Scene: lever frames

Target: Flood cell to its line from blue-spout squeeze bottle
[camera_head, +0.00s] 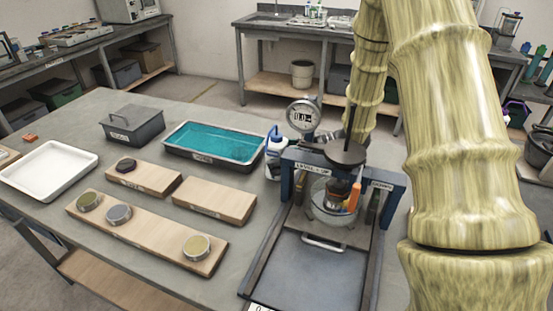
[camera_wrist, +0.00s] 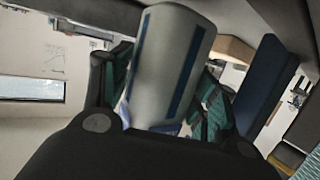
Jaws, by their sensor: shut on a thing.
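The squeeze bottle (camera_head: 275,160), white with a blue spout, stands roughly upright at the left of the lever frame (camera_head: 289,166). In the wrist view a pale grey-white body with blue stripes, which looks like this bottle (camera_wrist: 168,55), sits between the teal-padded fingers of my gripper (camera_wrist: 166,98). My gripper is shut on it. The fingers are mostly hidden behind the frame in the head view. The cell (camera_head: 322,212), a clear round vessel, sits inside the frame under a dark disc, with an orange piece in it. Its fill line and liquid level cannot be made out.
A round gauge (camera_head: 303,115) stands behind the frame. To the left are a teal-filled tray (camera_head: 168,151), a grey lidded box (camera_head: 133,124), a white tray (camera_head: 88,170) and wooden boards (camera_head: 214,201) with small discs. A flat metal plate (camera_head: 310,270) lies before the cell.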

